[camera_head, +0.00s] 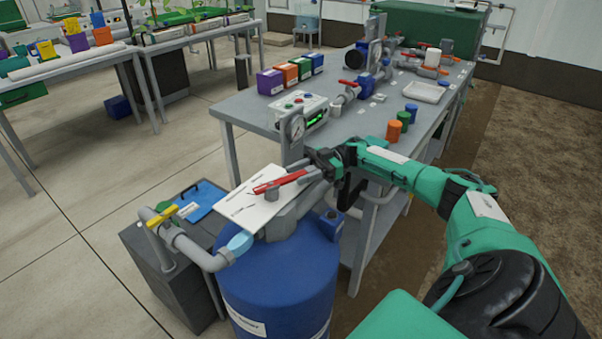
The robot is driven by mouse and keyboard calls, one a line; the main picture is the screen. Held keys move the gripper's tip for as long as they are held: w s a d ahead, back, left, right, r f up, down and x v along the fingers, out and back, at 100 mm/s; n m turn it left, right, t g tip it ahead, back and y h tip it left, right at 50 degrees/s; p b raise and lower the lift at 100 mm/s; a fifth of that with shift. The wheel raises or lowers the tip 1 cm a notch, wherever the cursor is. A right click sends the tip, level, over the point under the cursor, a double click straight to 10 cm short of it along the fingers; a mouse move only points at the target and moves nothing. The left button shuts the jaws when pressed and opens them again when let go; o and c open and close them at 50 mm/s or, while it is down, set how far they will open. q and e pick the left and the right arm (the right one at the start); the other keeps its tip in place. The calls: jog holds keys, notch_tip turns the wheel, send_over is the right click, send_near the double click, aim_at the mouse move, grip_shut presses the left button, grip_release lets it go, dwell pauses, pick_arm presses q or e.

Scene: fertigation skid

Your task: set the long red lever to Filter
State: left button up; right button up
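The long red lever (278,183) sits on top of the grey valve of the blue filter tank (275,280). It lies over a white label plate (245,203) whose small printing is too small to read. One end of the lever points left over the plate; its other end reaches right, close to my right gripper (316,171). The green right arm comes in from the right. Its fingers are small and dark here, and I cannot tell whether they touch or enclose the lever. My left gripper is not in view.
A pressure gauge (297,127) stands just behind the lever. A pipe with a yellow handle (162,215) is at the left, near a grey box with a blue clipboard (205,200). The grey bench (350,130) behind carries a controller, boxes and pipework.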

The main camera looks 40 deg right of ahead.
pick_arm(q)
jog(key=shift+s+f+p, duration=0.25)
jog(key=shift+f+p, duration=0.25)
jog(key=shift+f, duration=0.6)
pick_arm(e)
notch_tip(320, 180, up, 20)
